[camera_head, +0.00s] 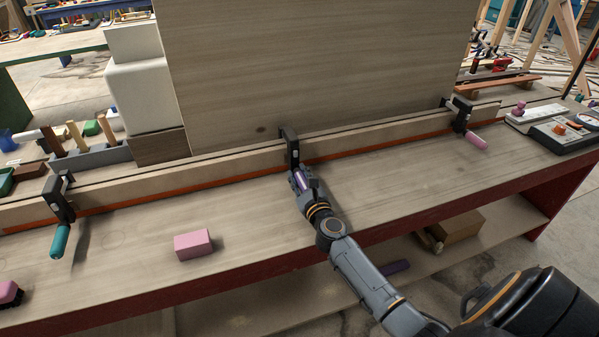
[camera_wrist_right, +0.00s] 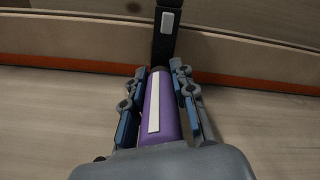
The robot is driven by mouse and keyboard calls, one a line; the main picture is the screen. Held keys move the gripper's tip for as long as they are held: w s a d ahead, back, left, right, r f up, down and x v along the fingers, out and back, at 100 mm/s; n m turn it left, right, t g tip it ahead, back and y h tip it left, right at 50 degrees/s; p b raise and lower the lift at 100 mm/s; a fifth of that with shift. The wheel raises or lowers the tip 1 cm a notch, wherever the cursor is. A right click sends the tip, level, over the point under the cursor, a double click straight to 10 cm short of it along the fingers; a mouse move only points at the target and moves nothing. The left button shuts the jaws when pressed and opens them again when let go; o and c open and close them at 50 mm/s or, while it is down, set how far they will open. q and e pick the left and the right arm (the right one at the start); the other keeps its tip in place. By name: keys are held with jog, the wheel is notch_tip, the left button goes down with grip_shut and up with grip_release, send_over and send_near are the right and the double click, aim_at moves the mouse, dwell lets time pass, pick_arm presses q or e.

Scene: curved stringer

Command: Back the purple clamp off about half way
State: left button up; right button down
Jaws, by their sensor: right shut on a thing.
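The purple clamp (camera_head: 291,150) is the middle of three clamps along the wooden stringer. Its black bar stands upright over the strip. Its purple handle points towards me, and my right gripper (camera_head: 302,181) is shut around it. In the right wrist view the purple handle (camera_wrist_right: 158,110), with a white stripe along it, lies between the two fingers of the right gripper (camera_wrist_right: 158,100). The clamp's black bar (camera_wrist_right: 165,40) rises beyond the handle against the strip. How far the screw is turned cannot be told. My left gripper is in neither view.
A teal-handled clamp (camera_head: 61,225) sits at the left and a pink-handled clamp (camera_head: 465,122) at the right. A pink block (camera_head: 193,244) lies on the bench left of my right arm. A tall wooden panel (camera_head: 320,65) stands behind the strip. Bare bench lies right of my arm.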

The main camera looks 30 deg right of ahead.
jog(key=n+p, duration=0.2)
jog(key=n, duration=0.4)
jog(key=shift+a+n, duration=0.1)
jog(key=shift+n, duration=0.2)
jog(key=n+p, duration=0.1)
jog(key=n, duration=0.2)
jog(key=shift+f+n+p, duration=0.1)
jog(key=shift+n+p, duration=0.25)
jog(key=shift+n, duration=1.35)
jog(key=c, duration=1.1)
grip_release()
jog(key=shift+o, duration=0.2)
jog(key=v, duration=1.2)
